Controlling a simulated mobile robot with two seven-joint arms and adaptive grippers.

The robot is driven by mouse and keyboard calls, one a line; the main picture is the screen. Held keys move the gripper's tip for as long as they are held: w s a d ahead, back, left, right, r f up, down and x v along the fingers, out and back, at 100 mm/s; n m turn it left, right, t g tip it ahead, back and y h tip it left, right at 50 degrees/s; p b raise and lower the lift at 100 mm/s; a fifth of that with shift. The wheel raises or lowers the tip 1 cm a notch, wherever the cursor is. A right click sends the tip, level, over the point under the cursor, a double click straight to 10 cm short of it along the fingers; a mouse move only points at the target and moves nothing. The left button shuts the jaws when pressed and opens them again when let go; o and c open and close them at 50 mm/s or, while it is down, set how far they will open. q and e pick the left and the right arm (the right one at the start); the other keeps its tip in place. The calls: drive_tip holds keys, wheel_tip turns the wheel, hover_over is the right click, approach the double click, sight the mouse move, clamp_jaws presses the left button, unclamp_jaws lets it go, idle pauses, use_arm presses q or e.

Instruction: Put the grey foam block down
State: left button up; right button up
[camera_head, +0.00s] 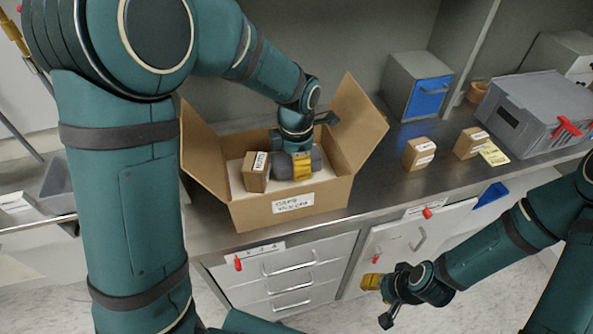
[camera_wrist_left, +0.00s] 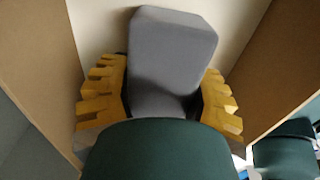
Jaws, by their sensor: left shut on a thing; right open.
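The grey foam block (camera_wrist_left: 172,45) sits between the yellow fingers of my left gripper (camera_wrist_left: 160,98) in the left wrist view. In the head view my left gripper (camera_head: 301,166) is inside the open cardboard box (camera_head: 258,214), shut on the grey foam block (camera_head: 316,158). The block is beside a small brown carton (camera_head: 256,172) with a label. Whether the block touches the box floor I cannot tell. My right gripper (camera_head: 377,302) is open and empty, low in front of the cabinet drawers and away from the box.
The box flaps stand open at left and right. Two small cartons (camera_head: 418,153) (camera_head: 468,142) and a yellow note (camera_head: 494,154) lie on the counter to the right. A grey case (camera_head: 540,105) and a blue-fronted unit (camera_head: 428,97) stand behind. Counter between box and cartons is clear.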

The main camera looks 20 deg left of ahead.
use_arm(q)
drive_tip(key=shift+w+f, duration=0.1)
drive_tip(key=shift+f, duration=1.1)
drive_tip(key=shift+f, duration=0.15)
drive_tip(key=o, duration=0.9)
wheel_tip(320, 180, up, 12)
drive_tip(key=p, duration=0.3)
drive_tip(key=shift+r, duration=0.2)
